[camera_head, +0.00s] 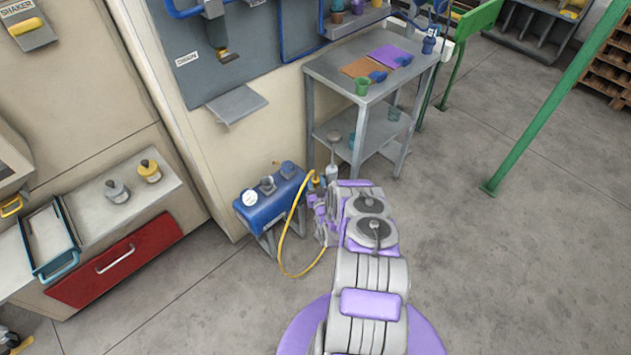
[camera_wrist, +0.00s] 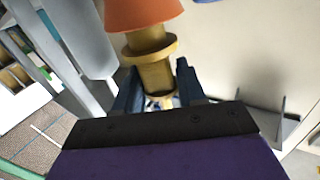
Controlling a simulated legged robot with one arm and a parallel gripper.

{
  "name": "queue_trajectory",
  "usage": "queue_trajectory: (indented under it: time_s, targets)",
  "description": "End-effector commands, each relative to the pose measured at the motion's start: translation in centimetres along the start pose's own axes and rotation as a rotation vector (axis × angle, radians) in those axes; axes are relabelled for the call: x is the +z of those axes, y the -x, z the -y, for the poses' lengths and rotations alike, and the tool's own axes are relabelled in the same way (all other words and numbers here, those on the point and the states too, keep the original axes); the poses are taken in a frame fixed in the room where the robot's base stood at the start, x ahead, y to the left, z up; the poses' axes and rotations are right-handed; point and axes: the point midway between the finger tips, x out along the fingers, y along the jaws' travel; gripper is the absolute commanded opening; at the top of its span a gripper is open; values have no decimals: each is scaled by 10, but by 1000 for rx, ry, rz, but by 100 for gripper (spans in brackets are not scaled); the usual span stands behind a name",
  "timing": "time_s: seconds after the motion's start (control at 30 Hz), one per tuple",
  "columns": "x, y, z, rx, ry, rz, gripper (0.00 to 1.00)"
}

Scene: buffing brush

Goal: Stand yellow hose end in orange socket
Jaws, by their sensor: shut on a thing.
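In the wrist view, the yellow hose end (camera_wrist: 153,72) is a ringed yellow fitting between the two dark fingers of my gripper (camera_wrist: 158,88), which is shut on it. An orange flared part (camera_wrist: 143,14) meets the top of the fitting, cut off by the picture's upper edge. I cannot tell whether it is the orange socket or part of the hose end. In the head view, the yellow hose (camera_head: 284,240) loops from near my gripper (camera_head: 318,190) down to the floor beside a blue tank. The gripper's fingers are small there, and no separate orange socket can be made out.
The blue tank (camera_head: 270,203) stands on legs against the wall, left of my gripper. A grey metal table (camera_head: 335,68) with cups is just behind. A red drawer (camera_head: 115,262) juts out at left. Open floor (camera_head: 530,270) lies at right, past a green post (camera_head: 545,110).

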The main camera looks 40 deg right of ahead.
Motion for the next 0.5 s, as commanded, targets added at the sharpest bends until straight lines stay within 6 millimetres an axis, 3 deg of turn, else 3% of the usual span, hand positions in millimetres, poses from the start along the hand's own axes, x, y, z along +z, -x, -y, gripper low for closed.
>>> queue_trajectory:
  time_s: [0.33,0.37,0.5]
  targets:
    - [4,0,-1,2,1,0,2]
    - [4,0,-1,2,1,0,40]
    - [4,0,-1,2,0,0,54]
